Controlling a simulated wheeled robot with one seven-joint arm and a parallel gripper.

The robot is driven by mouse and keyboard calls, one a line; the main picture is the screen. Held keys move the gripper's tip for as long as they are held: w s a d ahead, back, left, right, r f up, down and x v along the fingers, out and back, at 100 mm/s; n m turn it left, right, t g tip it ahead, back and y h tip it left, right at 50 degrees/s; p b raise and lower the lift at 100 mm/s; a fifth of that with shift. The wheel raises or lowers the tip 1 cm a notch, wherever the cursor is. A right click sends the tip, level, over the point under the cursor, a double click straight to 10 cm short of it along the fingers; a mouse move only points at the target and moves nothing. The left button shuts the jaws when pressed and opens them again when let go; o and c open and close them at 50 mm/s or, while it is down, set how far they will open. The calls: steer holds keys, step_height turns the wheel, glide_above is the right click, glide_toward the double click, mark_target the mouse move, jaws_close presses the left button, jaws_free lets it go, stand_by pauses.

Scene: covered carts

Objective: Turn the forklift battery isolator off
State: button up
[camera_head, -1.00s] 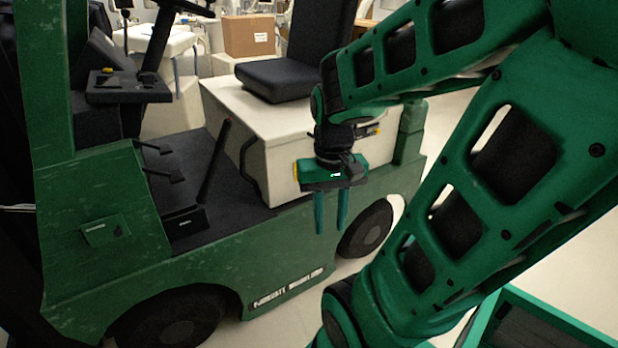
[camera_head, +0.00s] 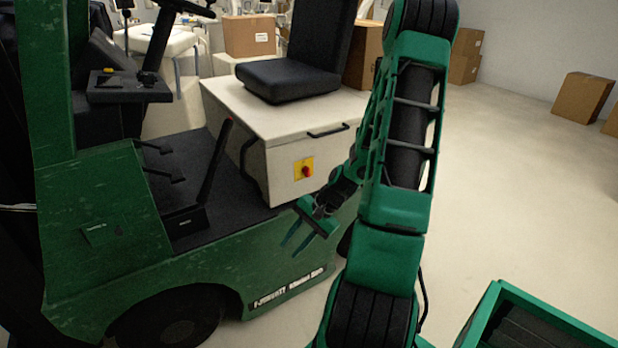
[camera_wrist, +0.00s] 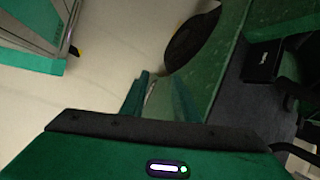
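The battery isolator (camera_head: 305,169) is a red rotary knob on a yellow plate. It sits on the side face of the forklift's cream seat box (camera_head: 275,180). The knob's exact angle is too small to tell. My gripper (camera_head: 291,247) hangs below and slightly left of the isolator, in front of the forklift's green lower side, apart from the knob. Its two fingers are spread with a gap and nothing between them. In the wrist view the fingers (camera_wrist: 158,98) point toward the green side and the floor. The isolator does not show in the wrist view.
The green forklift (camera_head: 190,265) has a black lever (camera_head: 215,165) and a black handle (camera_head: 246,170) left of the isolator. A black seat (camera_head: 290,80) tops the box. A green-rimmed bin (camera_head: 545,318) stands at lower right.

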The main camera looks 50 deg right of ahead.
steer(key=w+d+f+m+t+y, duration=0.1)
steer(key=w+d+f+m+t, duration=0.1)
steer(key=w+m+t, duration=0.25)
steer(key=m+t+h, duration=0.9)
steer(key=m+h, duration=0.1)
steer(key=m, duration=0.9)
glide_toward(309, 173)
steer(key=shift+h, duration=0.4)
steer(key=x, duration=0.8)
steer(key=shift+w+a, duration=0.2)
jaws_close()
